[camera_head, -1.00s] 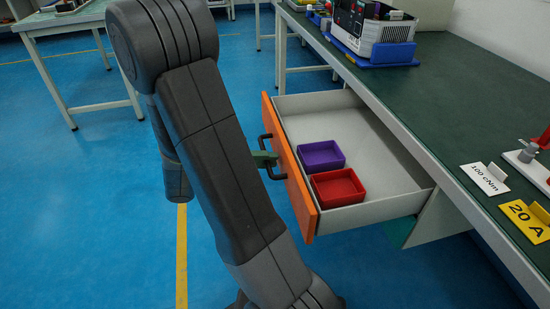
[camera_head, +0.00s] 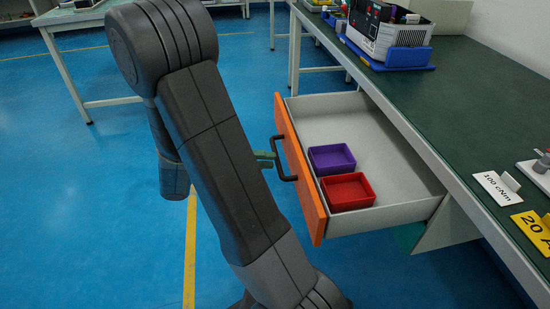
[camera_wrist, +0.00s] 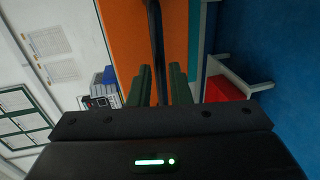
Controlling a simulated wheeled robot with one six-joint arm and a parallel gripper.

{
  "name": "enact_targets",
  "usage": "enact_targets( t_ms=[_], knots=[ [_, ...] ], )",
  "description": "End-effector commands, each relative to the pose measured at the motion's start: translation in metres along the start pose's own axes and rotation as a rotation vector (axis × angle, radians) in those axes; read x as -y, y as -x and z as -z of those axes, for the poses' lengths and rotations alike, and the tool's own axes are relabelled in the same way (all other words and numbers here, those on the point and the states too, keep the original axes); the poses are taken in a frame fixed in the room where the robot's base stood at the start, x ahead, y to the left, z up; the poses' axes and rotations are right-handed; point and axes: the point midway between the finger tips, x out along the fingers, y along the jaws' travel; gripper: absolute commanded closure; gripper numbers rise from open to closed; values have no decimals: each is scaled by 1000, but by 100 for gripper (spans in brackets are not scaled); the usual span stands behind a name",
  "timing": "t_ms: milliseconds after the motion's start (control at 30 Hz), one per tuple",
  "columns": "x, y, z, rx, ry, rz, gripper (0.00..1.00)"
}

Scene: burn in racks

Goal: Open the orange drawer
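The orange drawer (camera_head: 302,170) under the green-topped bench is pulled well out, showing its pale interior. Its dark bar handle (camera_head: 285,166) is on the orange front. In the wrist view the orange front (camera_wrist: 125,35) fills the upper middle, with the handle (camera_wrist: 156,45) running down between my fingers. My gripper (camera_wrist: 160,85) has its two green fingers apart, one on each side of the handle's line. In the head view the fingertips (camera_head: 267,157) are at the handle's outer side, and my arm hides the rest of the gripper. I see no grip on the handle.
A purple bin (camera_head: 332,160) and a red bin (camera_head: 347,191) sit in the drawer. The bench top (camera_head: 480,110) carries a power unit (camera_head: 395,30) and label cards (camera_head: 497,187). Blue floor (camera_head: 90,210) is free at left; another table (camera_head: 80,25) stands behind.

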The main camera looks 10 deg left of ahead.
Motion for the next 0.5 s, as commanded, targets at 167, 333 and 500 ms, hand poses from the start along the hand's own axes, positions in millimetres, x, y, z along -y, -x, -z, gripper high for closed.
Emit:
enact_targets(
  t_ms=[167, 333, 500],
  knots=[
    [-2, 44, 0, -5, 1, 1, 82],
    [-2, 78, 0, -3, 1, 0, 82],
    [-1, 97, 0, -2, 0, 0, 82]
  ],
)
